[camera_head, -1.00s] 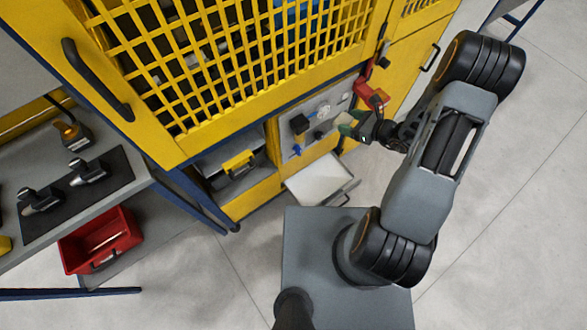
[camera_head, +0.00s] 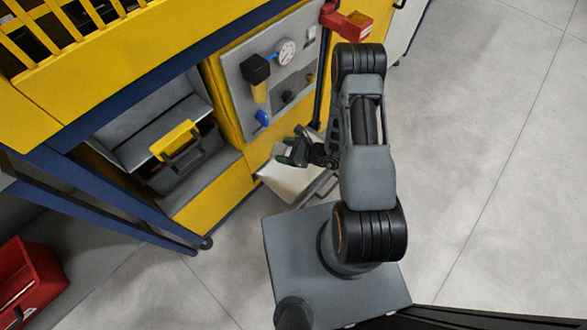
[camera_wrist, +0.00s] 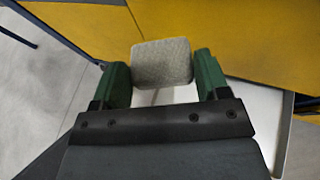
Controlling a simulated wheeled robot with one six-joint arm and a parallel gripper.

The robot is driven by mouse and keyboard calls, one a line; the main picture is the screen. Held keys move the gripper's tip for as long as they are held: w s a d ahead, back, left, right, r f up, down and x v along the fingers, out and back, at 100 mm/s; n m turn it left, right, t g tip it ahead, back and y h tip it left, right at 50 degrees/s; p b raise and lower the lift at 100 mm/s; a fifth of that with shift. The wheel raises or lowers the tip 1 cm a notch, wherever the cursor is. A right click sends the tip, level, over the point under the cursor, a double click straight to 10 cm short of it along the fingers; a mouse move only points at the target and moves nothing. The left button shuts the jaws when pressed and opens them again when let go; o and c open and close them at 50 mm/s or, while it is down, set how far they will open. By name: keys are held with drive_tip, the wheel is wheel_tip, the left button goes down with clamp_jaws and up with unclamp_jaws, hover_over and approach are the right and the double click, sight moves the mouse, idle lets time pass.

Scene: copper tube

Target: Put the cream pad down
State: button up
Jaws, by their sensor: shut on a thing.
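The cream pad (camera_wrist: 162,62), a rounded, speckled block, sits between the green fingers of my gripper (camera_wrist: 163,76) in the wrist view. My gripper is shut on it, one finger at each side. A pale open drawer or tray (camera_wrist: 255,108) lies below and behind the pad. In the head view my gripper (camera_head: 291,153) appears over the pale tray (camera_head: 287,184) at the foot of the yellow machine. The pad cannot be made out clearly there. The gap between pad and tray is hard to judge.
A grey panel with a gauge (camera_head: 284,57) and a blue knob (camera_head: 262,118) stands just behind the gripper. A grey toolbox with a yellow handle (camera_head: 175,140) sits in a recess to the left. A red bin (camera_head: 28,280) is at lower left. Open floor lies at right.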

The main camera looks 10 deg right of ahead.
wheel_tip(320, 180, down, 11)
drive_tip(key=s+a+b, duration=0.1)
drive_tip(key=s+b, duration=0.1)
drive_tip(key=b, duration=0.4)
drive_tip(key=w+d+f+b, duration=0.2)
drive_tip(key=w+f, duration=0.1)
drive_tip(key=w+d+f+b, duration=0.2)
drive_tip(key=w+d+f, duration=0.1)
drive_tip(key=w+d+f+b, duration=0.2)
drive_tip(key=w+d+f, duration=0.1)
drive_tip(key=w, duration=0.1)
drive_tip(key=shift+d+b, duration=0.2)
drive_tip(key=shift+b, duration=0.1)
drive_tip(key=shift+w+d+f, duration=0.1)
drive_tip(key=shift+w+f, duration=0.05)
drive_tip(key=shift+f, duration=0.15)
drive_tip(key=shift+w+d+f+b, duration=0.1)
drive_tip(key=shift+f+b, duration=0.55)
drive_tip(key=shift+f, duration=0.2)
drive_tip(key=shift+w+d+f+b, duration=0.1)
drive_tip(key=shift+f+b, duration=0.55)
drive_tip(key=shift+f, duration=0.2)
